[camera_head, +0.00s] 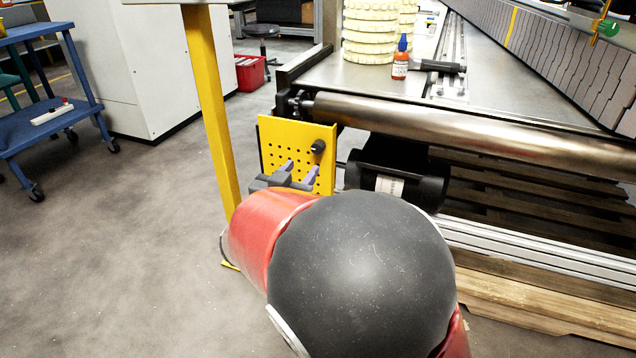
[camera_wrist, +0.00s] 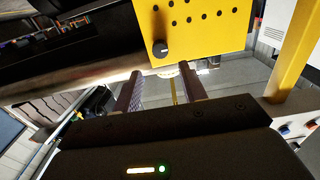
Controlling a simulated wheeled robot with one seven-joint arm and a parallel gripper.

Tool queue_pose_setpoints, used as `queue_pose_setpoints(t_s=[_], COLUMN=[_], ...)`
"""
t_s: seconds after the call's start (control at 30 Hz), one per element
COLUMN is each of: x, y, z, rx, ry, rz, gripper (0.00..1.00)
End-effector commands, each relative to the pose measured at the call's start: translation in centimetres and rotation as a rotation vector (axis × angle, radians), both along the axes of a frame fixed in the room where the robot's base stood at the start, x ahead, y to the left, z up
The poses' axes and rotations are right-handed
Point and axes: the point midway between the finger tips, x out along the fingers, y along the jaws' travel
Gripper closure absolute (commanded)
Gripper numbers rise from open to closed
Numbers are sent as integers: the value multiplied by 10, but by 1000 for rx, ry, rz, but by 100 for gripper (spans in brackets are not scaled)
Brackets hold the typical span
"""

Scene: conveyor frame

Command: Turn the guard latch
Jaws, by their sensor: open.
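The guard is a yellow panel (camera_head: 276,134) with rows of holes, at the near left end of the conveyor. The latch, a black knob (camera_head: 318,146), is on the panel's right side, near its top. The knob (camera_wrist: 160,48) also shows in the wrist view, close to the panel's lower left corner there. My gripper (camera_head: 298,170) is in front of the panel, below and left of the knob in the head view. In the wrist view its two fingers (camera_wrist: 162,75) are apart with nothing between them, and the knob appears just beyond the tips. My arm hides part of the panel's bottom.
A yellow post (camera_head: 209,105) stands left of the panel. A steel roller (camera_head: 450,122) and a black motor (camera_head: 400,172) are close on its right. On the conveyor are stacked cream rings (camera_head: 370,30) and an orange bottle (camera_head: 400,60). The floor at left is clear before a blue cart (camera_head: 50,118).

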Motion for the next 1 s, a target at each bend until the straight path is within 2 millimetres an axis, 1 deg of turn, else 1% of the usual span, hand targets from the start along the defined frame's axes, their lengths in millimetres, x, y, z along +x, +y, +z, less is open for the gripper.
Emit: queue_pose_setpoints(t_s=[0.17,0.7,0.73,0.9,1.0], x=[11,86,84,83,83], y=[-5,-32,-31,-30,-30], z=[-2,-3,0,1,1], rx=[-2,-2,-2,-1,1], ry=[-5,-6,-3,-3,-4], rz=[-7,-5,-3,-2,-2], gripper=[58,58,62,84,84])
